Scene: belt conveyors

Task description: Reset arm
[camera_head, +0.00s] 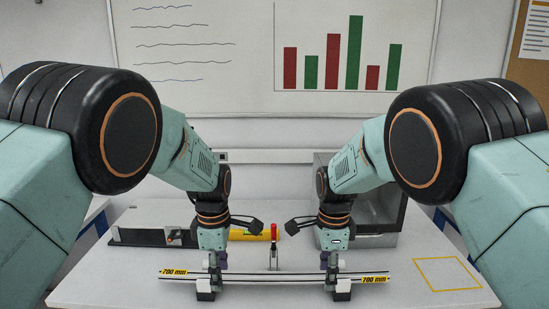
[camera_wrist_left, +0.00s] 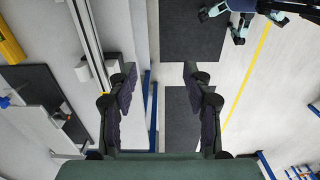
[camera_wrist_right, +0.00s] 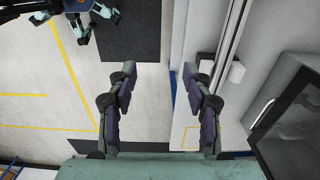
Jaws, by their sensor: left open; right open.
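My left gripper (camera_head: 217,262) and my right gripper (camera_head: 330,262) hang side by side over the front of the white table. In the left wrist view my left gripper (camera_wrist_left: 160,75) is open, with nothing between its fingers. In the right wrist view my right gripper (camera_wrist_right: 159,75) is also open and empty. A long metal bar (camera_head: 273,276) with yellow "700 mm" labels lies across two black supports. In both wrist views the bar (camera_wrist_left: 90,40) runs beside the fingers, not between them. The grippers partly cover it in the head view.
A red-handled clamp (camera_head: 274,234) stands behind the bar's middle. A black fixture (camera_head: 150,237) and a yellow part (camera_head: 248,235) lie at back left. A grey metal box (camera_head: 385,225) stands at back right. A yellow square outline (camera_head: 447,274) on the table's right is empty.

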